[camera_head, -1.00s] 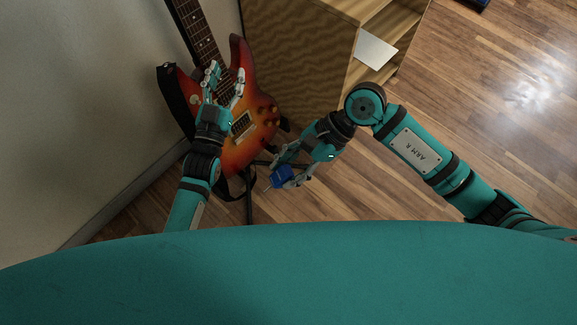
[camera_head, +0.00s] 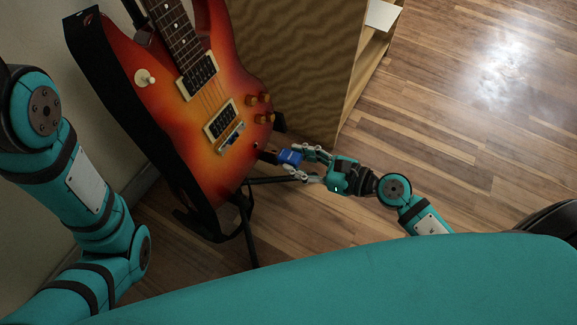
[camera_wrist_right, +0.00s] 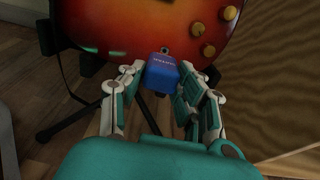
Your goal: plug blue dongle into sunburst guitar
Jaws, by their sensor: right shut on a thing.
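The sunburst guitar (camera_head: 205,140) leans on a black stand at the left of the head view, its knobs and lower edge facing the right arm. My right gripper (camera_head: 303,163) is shut on the blue dongle (camera_head: 289,158), just right of the guitar's lower edge. In the right wrist view the blue dongle (camera_wrist_right: 161,73) sits between the fingers, its metal tip pointing at the guitar body (camera_wrist_right: 140,25). The tip is close to the edge; I cannot tell whether it touches. My left arm shows at the left, but its gripper is out of the picture.
The black stand legs (camera_head: 246,225) spread below the guitar. A wooden cabinet (camera_head: 300,70) stands behind and right of the guitar, with a white sheet (camera_head: 382,15) on its shelf. The wooden floor (camera_head: 460,130) to the right is clear.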

